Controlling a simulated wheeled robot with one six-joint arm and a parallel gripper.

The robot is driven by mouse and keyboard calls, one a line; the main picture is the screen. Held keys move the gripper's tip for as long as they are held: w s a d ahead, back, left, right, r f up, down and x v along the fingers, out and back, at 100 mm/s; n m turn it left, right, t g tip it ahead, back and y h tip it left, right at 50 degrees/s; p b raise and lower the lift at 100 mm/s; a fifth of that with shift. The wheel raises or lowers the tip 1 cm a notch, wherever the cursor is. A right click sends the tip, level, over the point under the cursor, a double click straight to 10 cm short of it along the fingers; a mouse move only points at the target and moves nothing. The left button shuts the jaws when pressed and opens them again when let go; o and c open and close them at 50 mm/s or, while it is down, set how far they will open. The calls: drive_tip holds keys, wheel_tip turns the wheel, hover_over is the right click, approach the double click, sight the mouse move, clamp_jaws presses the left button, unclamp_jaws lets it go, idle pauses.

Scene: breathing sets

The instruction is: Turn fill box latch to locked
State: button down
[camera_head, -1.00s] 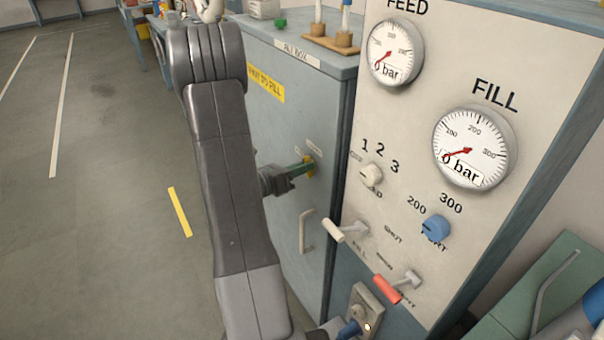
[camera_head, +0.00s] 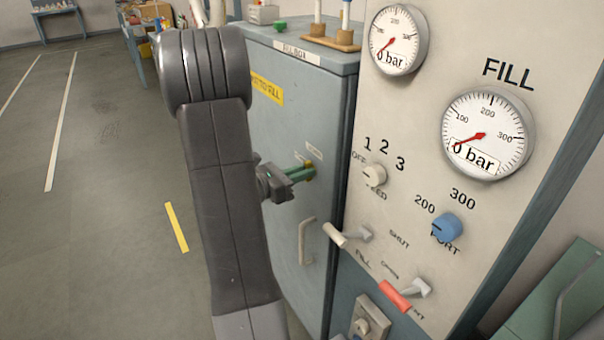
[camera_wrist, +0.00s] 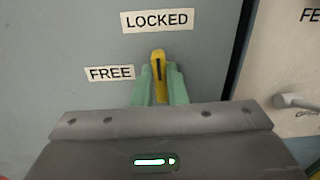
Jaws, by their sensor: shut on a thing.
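The fill box latch (camera_wrist: 158,64) is a small yellow handle on the grey-blue fill box door. In the wrist view it stands upright, its dark line pointing up toward the LOCKED label (camera_wrist: 157,20). The FREE label (camera_wrist: 110,73) is to its left. My gripper (camera_wrist: 160,88) has its green fingers on both sides of the latch, shut on it. In the head view my gripper (camera_head: 303,174) reaches the fill box (camera_head: 285,130) door from the left, and its fingers hide most of the latch.
A door handle (camera_head: 304,241) is below the latch. To the right, the panel carries gauges (camera_head: 487,135), a blue knob (camera_head: 446,227), a cream lever (camera_head: 337,236) and a red lever (camera_head: 395,296). Open floor (camera_head: 110,220) lies to the left.

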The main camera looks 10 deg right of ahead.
drive_tip(key=c, duration=1.5)
unclamp_jaws()
drive_tip(key=shift+o, duration=0.2)
drive_tip(key=v, duration=1.3)
drive_tip(key=shift+a+b, duration=0.35)
drive_tip(key=shift+a, duration=0.05)
drive_tip(key=x, duration=1.4)
drive_tip(key=shift+p, duration=0.35)
drive_tip(key=shift+s, duration=0.15)
